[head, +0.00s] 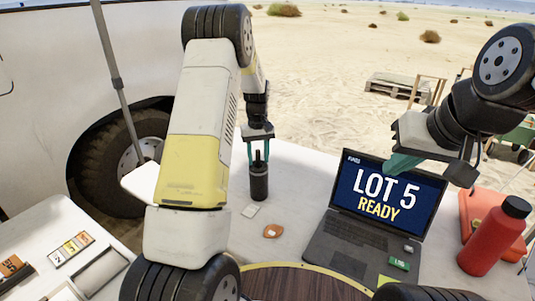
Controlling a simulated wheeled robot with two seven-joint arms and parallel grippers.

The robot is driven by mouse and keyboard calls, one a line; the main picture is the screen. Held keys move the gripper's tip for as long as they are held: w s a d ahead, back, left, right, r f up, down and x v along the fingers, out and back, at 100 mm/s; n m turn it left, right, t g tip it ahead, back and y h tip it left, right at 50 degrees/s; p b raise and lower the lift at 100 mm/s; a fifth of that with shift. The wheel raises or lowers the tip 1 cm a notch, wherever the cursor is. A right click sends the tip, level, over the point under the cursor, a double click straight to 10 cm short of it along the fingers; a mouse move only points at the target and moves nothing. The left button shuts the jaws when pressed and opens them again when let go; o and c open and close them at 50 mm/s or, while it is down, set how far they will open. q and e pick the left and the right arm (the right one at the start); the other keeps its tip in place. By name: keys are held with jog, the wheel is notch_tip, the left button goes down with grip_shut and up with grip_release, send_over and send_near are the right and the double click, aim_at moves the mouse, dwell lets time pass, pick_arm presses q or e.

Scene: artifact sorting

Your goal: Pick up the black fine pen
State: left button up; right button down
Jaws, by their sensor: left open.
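A dark cylindrical cup (259,184) stands upright on the white table, past my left arm. A thin black upright thing, seemingly the black fine pen (257,157), sticks up from its top. My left gripper (258,160) points down over the cup. Its teal fingers are open, one on each side of the thin black thing; I cannot tell whether they touch it. My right gripper (400,164) is at the laptop's upper right edge in the picture. One teal finger shows, and its opening is not clear.
A laptop (330,246) reading "LOT 5 READY" stands open right of the cup. A red bottle (494,238) is at the right. An orange tag (273,231) and a pale card (250,211) lie before the cup. A tray with number tiles (72,247) is at left.

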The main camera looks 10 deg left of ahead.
pick_arm(q)
jog(key=shift+f, duration=0.2)
grip_shut()
